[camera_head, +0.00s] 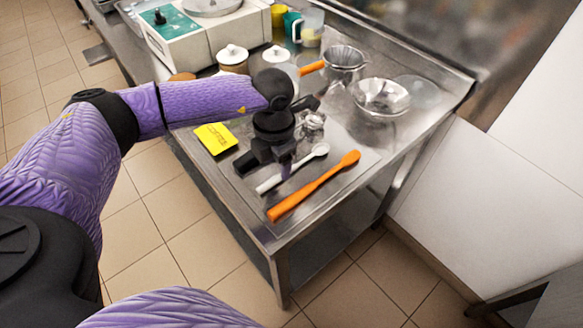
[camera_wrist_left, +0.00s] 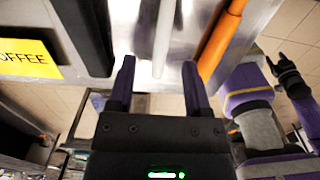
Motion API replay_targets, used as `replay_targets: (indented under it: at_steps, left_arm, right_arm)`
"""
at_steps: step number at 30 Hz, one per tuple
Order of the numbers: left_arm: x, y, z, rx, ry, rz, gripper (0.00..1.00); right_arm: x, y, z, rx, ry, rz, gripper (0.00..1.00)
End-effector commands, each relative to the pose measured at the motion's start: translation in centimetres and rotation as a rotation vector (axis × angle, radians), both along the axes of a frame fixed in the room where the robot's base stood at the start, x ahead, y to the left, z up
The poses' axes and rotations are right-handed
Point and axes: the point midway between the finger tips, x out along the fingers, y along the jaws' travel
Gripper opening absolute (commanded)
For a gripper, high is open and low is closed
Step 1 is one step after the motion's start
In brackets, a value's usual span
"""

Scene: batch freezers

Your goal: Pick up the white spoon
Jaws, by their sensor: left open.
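The white spoon (camera_head: 273,182) lies on the steel table, its bowl pointing to the back right and its handle toward the front left edge. My left gripper (camera_head: 284,170) is open above the spoon and hides part of it. In the left wrist view the white handle (camera_wrist_left: 163,40) runs between the two open fingertips (camera_wrist_left: 158,72), with no finger visibly closed on it. In that view, an arm with a dark gripper (camera_wrist_left: 284,72), apparently my right one, shows at the right; its jaw state is unclear.
An orange spatula (camera_head: 314,187) lies close beside the spoon on the right. A black object (camera_head: 245,163) and a yellow card (camera_head: 216,138) lie to the left. A metal bowl (camera_head: 380,96), a metal cup (camera_head: 345,62) and white-lidded jars (camera_head: 232,57) stand behind.

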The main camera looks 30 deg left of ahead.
Motion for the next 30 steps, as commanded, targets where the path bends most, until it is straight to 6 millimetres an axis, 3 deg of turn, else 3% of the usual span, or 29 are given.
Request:
replay_targets:
  at_steps: [1, 4, 12, 14, 21, 30]
  left_arm:
    - [0.0, -0.1, -1.4, -0.001, 0.004, 0.001, 0.64]
    - [0.0, -0.2, -3.1, -0.002, 0.004, 0.001, 0.64]
    - [0.1, -0.2, -3.6, -0.004, -0.001, 0.0, 0.64]
    - [0.1, -0.2, -3.6, -0.004, -0.001, 0.0, 0.53]
    - [0.1, -0.2, -3.6, -0.004, -0.001, 0.0, 0.02]
    - [0.1, -0.2, -3.5, -0.004, 0.0, 0.0, 0.0]
  right_arm:
    - [-0.1, 0.0, -0.6, 0.0, 0.001, 0.0, 0.59]
    - [0.0, 0.0, -1.0, 0.0, 0.002, 0.001, 0.59]
    - [0.1, -0.1, -0.9, 0.0, -0.002, 0.001, 0.59]
    - [0.1, -0.1, -0.9, 0.001, -0.003, 0.001, 0.59]
    - [0.2, -0.1, -0.9, 0.0, -0.004, 0.001, 0.59]
    - [0.2, -0.1, -0.9, -0.001, -0.005, 0.001, 0.59]
